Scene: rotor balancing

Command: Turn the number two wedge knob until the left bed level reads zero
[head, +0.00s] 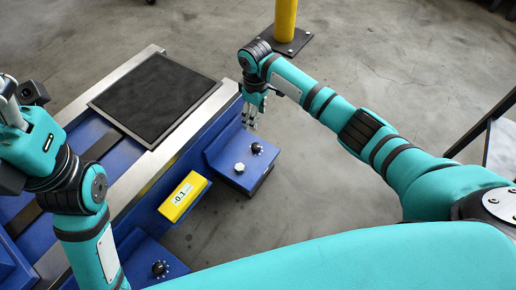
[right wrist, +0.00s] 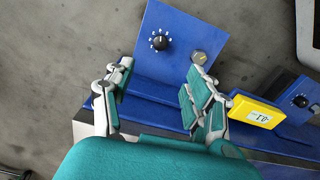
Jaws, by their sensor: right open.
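A yellow level (head: 183,197) on the side of the blue bed reads -0.1 in the head view. It also shows in the right wrist view (right wrist: 255,112), with its display turned over. A black wedge knob (head: 257,148) sits on a blue block near a pale bolt head (head: 239,168). In the right wrist view this knob (right wrist: 160,42) lies beyond the fingertips, apart from them. A second black knob (head: 159,268) is on the nearer block. I cannot read any knob number. My right gripper (head: 253,112) is open and empty above the farther block. My left gripper (head: 12,105) is partly cut off at the left edge.
A dark plate (head: 155,97) lies on the bed's metal-edged top. A yellow post (head: 285,20) stands on a base at the back. Bare concrete floor lies right of the blocks. The level juts out between the two knob blocks.

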